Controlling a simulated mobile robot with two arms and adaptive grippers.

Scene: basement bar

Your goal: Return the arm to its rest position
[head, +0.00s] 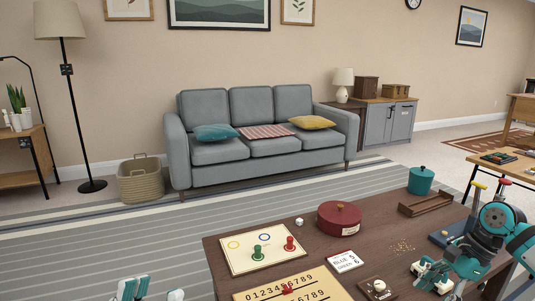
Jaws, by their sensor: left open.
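My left gripper (156,290) shows at the bottom edge of the head view, left of the dark wooden table. Its teal and white fingertips point up and stand apart, with nothing seen between them; the rest of the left arm is below the frame. My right arm comes in at the right edge, bent over the table's right end. My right gripper (433,276) is low over the table there, its teal and white parts bunched at a steep angle, so its opening is unclear.
The dark table (225,267) holds a board with pegs (240,262), a number board (325,285), a red lidded pot (339,219), a card (342,261), a teal pot (421,180) and a wooden tray (425,204). Striped rug (100,250) lies clear at left.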

